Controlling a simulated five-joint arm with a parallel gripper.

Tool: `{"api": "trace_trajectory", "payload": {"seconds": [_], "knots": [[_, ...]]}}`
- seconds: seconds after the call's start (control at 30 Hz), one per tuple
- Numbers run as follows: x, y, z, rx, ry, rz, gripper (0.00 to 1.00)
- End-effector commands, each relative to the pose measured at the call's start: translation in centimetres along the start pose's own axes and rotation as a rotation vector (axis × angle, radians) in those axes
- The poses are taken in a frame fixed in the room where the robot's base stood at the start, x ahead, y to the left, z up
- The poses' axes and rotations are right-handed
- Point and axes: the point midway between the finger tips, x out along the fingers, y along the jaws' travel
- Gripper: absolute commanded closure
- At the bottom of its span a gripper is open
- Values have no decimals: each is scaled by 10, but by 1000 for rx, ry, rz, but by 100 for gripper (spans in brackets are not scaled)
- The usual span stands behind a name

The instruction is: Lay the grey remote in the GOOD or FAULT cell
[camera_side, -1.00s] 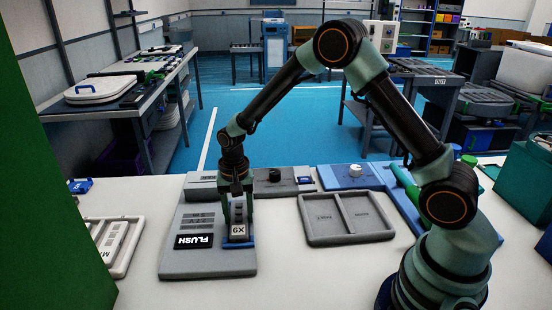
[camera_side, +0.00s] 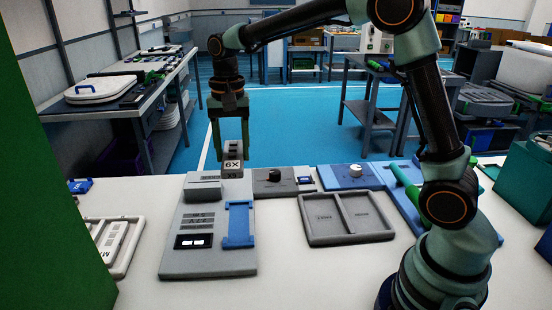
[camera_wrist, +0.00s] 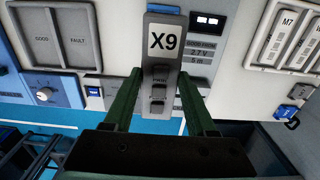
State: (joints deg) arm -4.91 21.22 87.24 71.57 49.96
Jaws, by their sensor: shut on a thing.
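The grey tray (camera_side: 348,238) with the two cells lies flat on the table, right of the test unit. In the wrist view, the GOOD cell (camera_wrist: 42,35) is on the left and the FAULT cell (camera_wrist: 77,38) beside it. Both cells are empty.
The grey test unit (camera_side: 185,258) has an empty blue holder (camera_side: 239,225) and a lit display (camera_side: 193,241). Behind the tray are a black-knob box (camera_side: 275,180) and a blue white-knob box (camera_side: 350,176). A white tray with labelled pieces (camera_side: 112,243) is at left.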

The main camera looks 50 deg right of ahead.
Motion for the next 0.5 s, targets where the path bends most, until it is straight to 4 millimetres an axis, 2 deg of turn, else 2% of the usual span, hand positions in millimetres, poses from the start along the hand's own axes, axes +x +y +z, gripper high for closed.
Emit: {"api": "trace_trajectory", "payload": {"seconds": [0.13, 0.23, 0.37, 0.5], "knots": [[-14, 5, -3, 2, 2, -2, 100], [-18, 25, -10, 6, 2, -2, 100], [-19, 73, -23, 11, 2, -2, 100], [-16, 134, -29, 11, 2, -1, 100]]}}
